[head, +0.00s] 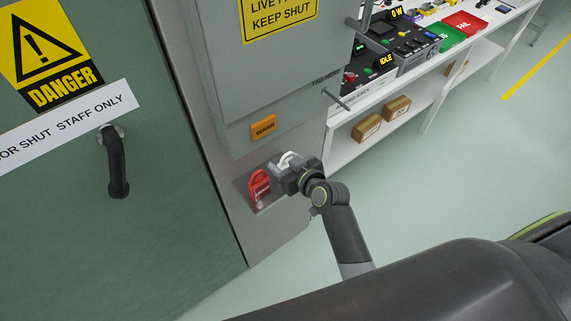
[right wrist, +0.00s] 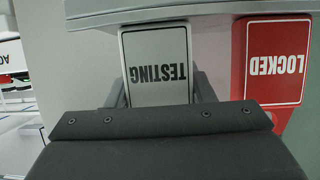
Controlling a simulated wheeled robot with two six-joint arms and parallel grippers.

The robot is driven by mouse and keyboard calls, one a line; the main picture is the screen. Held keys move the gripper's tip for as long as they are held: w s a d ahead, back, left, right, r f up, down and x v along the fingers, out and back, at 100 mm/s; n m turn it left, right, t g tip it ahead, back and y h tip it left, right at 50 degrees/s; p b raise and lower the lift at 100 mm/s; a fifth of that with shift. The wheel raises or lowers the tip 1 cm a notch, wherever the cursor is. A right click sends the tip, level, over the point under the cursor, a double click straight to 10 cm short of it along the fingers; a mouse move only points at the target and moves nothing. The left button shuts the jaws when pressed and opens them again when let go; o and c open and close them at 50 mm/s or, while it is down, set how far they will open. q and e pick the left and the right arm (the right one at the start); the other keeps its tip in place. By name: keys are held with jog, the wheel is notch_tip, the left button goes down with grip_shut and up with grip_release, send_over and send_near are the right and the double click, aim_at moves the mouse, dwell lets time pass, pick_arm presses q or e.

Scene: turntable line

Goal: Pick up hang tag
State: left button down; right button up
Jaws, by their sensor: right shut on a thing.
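In the right wrist view a white hang tag (right wrist: 156,62) marked TESTING sits between the two fingers of my right gripper (right wrist: 158,92), which is shut on it. In the head view my right gripper (head: 290,167) is at the small shelf below the grey cabinet, with the white tag (head: 286,159) partly hidden by it. A red tag (right wrist: 276,62) marked LOCKED is just to the right of the white one in the wrist view. In the head view the red tag (head: 260,186) is left of my gripper. My left gripper is not in view.
A grey cabinet (head: 290,75) with an orange WARN label (head: 264,127) is above the gripper. A green door (head: 60,220) with a dark handle (head: 116,165) is at left. A white bench (head: 420,85) with devices, trays and boxes stands at right. The floor between is clear.

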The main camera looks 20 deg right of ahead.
jog(key=shift+s+d+r+b, duration=0.1)
jog(key=shift+s+r+b, duration=0.15)
jog(key=shift+r, duration=0.25)
notch_tip(320, 180, up, 6)
jog(key=s+d+b, duration=0.2)
jog(key=s+d, duration=0.1)
jog(key=s, duration=0.6)
jog(key=s+d+b, duration=0.3)
jog(key=s, duration=0.6)
jog(key=shift+s+d, duration=0.2)
jog(key=shift+d, duration=0.1)
jog(key=shift+w+r, duration=0.1)
